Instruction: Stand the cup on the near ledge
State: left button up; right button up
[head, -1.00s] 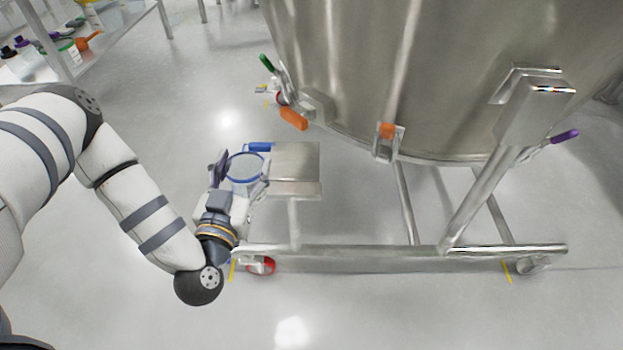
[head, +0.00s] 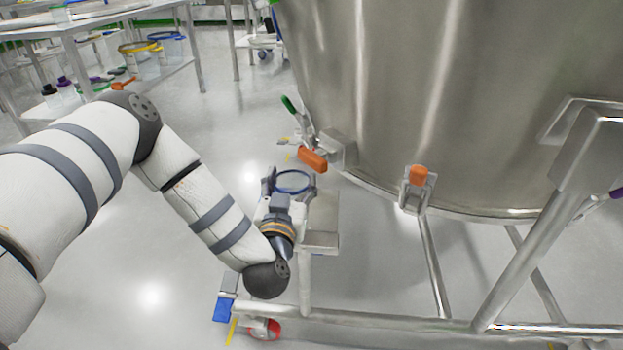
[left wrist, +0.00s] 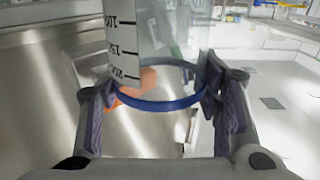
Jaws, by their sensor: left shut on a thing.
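The cup (head: 293,182) is clear, with a blue rim. My left gripper (head: 290,188) is shut on it, with a finger at either side. The near ledge (head: 322,241) is a small steel plate on a post of the vessel's frame. The cup is at its far left corner in the head view, partly overlapping it in the picture. I cannot tell whether they touch. My right gripper is out of view.
The large steel vessel (head: 400,90) stands close on the right, with an orange handle (head: 312,160) and an orange-topped clamp (head: 417,178). Its frame rail (head: 390,325) runs along the bottom. A shelf table (head: 160,75) with tubs is at back left.

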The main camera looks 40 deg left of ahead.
pick_arm(q)
jog(key=w+b, duration=0.1)
jog(key=w, duration=0.1)
jog(key=w+d, duration=0.1)
jog(key=w, duration=0.1)
jog(key=shift+w+f+b, duration=0.15)
jog(key=shift+w+b, duration=0.15)
jog(key=shift+b, duration=0.05)
jog(key=shift+w+f, duration=0.1)
jog(key=shift+f, duration=0.05)
jog(key=shift+r, duration=0.25)
jog(key=shift+d+f, duration=0.1)
jog(key=shift+f, duration=0.05)
jog(key=o, duration=1.1)
jog(key=shift+c, duration=0.2)
